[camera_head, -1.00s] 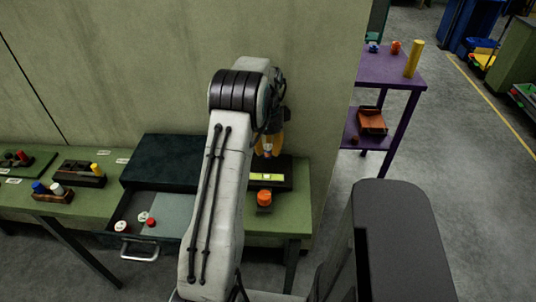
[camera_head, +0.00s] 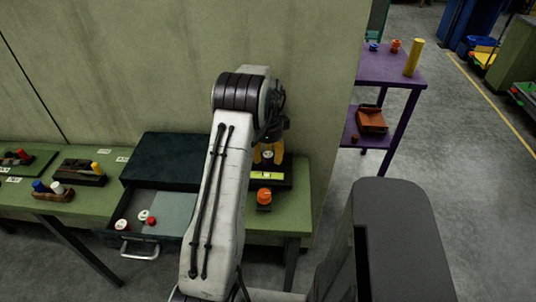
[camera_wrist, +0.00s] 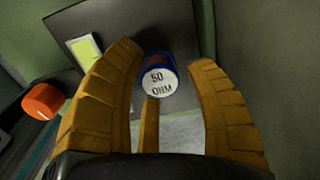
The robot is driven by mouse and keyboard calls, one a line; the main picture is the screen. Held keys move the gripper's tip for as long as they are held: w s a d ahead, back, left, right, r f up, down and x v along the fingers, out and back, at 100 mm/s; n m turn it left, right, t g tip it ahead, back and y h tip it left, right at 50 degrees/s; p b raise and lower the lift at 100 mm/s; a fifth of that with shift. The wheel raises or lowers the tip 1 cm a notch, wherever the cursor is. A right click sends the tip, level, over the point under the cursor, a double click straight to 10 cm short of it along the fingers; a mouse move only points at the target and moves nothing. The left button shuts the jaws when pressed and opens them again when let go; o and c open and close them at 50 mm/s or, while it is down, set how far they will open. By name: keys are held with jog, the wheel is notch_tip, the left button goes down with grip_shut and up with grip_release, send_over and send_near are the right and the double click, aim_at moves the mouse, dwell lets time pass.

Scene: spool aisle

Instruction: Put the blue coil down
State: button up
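The blue coil (camera_wrist: 158,76) has a blue rim and a white end marked "50 OHM". In the wrist view it stands between my yellow fingers, on a dark surface. My gripper (camera_wrist: 166,60) is open around it, with a clear gap on the right and a narrow one, if any, on the left. In the head view my gripper (camera_head: 267,157) is over the dark device with a lit yellow-green display (camera_head: 272,177) at the right end of the green bench. The coil's white end shows between the fingers there.
To the left, an open drawer (camera_head: 125,237) holds several small coils. Small racks (camera_head: 80,173) stand further left. A wall is close behind, and a purple shelf (camera_head: 392,68) stands at the right.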

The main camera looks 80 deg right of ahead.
aim_at(268, 154)
notch_tip(268, 154, up, 12)
jog(key=shift+r, duration=0.15)
dwell(0.7)
